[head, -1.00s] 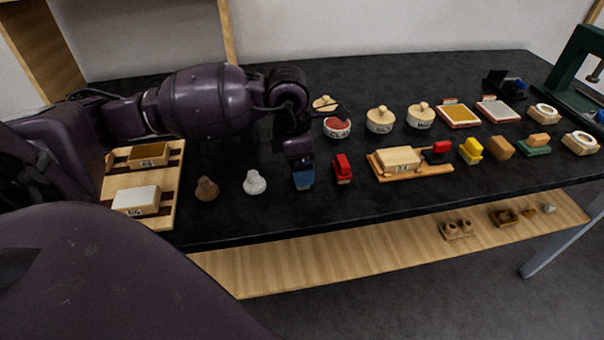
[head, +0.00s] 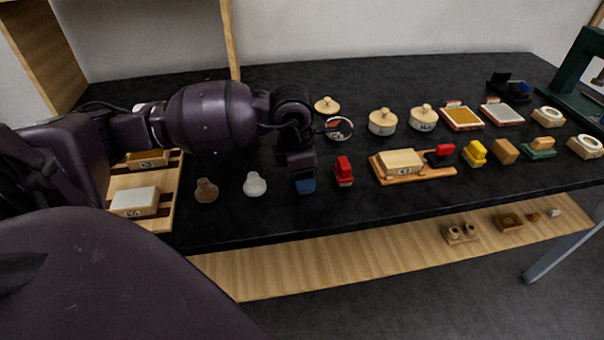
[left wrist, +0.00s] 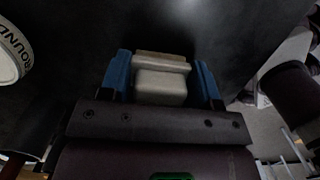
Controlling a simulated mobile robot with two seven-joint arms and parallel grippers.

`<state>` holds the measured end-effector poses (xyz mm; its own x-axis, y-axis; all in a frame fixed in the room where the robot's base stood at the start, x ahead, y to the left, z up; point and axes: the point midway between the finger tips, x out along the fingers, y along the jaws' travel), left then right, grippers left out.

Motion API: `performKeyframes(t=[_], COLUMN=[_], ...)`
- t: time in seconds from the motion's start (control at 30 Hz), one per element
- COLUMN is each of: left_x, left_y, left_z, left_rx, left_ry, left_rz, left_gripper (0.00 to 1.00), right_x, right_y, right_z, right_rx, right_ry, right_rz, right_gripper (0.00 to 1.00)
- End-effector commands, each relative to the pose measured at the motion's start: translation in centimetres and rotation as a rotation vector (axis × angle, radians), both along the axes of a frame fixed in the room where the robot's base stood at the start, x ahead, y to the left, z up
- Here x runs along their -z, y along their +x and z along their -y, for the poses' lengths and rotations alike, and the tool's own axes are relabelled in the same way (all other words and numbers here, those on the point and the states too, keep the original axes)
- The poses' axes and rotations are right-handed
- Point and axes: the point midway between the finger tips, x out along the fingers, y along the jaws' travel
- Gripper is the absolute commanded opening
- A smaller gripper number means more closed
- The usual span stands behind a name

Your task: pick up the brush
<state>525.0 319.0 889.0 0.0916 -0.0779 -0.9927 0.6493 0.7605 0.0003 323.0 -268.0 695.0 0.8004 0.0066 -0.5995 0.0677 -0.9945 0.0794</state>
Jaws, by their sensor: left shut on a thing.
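My left gripper (head: 304,184) is over the dark worktop, between the white knob-shaped piece and the red block; it also shows in the left wrist view (left wrist: 162,82). Its two blue fingers are shut on a pale, stepped block (left wrist: 162,84), seemingly the brush. In the head view the fingers and wrist hide this block. I cannot tell whether it touches the worktop. My right gripper is not in view.
A red block (head: 343,170) stands close to the right of the gripper. A white knob-shaped piece (head: 254,184) and a brown one (head: 206,190) stand to its left. A lettered round pot (head: 339,128) is behind. The worktop's front strip is clear.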

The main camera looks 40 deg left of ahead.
Motion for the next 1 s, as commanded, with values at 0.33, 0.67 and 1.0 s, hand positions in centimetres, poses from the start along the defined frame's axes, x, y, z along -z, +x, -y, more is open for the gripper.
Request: performKeyframes(t=[0.33, 0.67, 1.0], left_x=[-2.4, -10.6, -17.7], left_y=[0.1, 0.1, 0.0], left_z=[0.0, 0.0, 0.0], left_rx=[0.000, 0.000, 0.001], left_ry=[0.001, 0.001, 0.001], left_rz=[0.007, 0.010, 0.005], left_gripper=[0.34, 0.34, 0.34], right_x=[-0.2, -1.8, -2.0], right_y=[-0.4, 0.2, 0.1], right_z=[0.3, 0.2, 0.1], right_rx=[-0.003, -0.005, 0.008], right_ry=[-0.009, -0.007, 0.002], right_rz=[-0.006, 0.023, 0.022], right_gripper=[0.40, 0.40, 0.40])
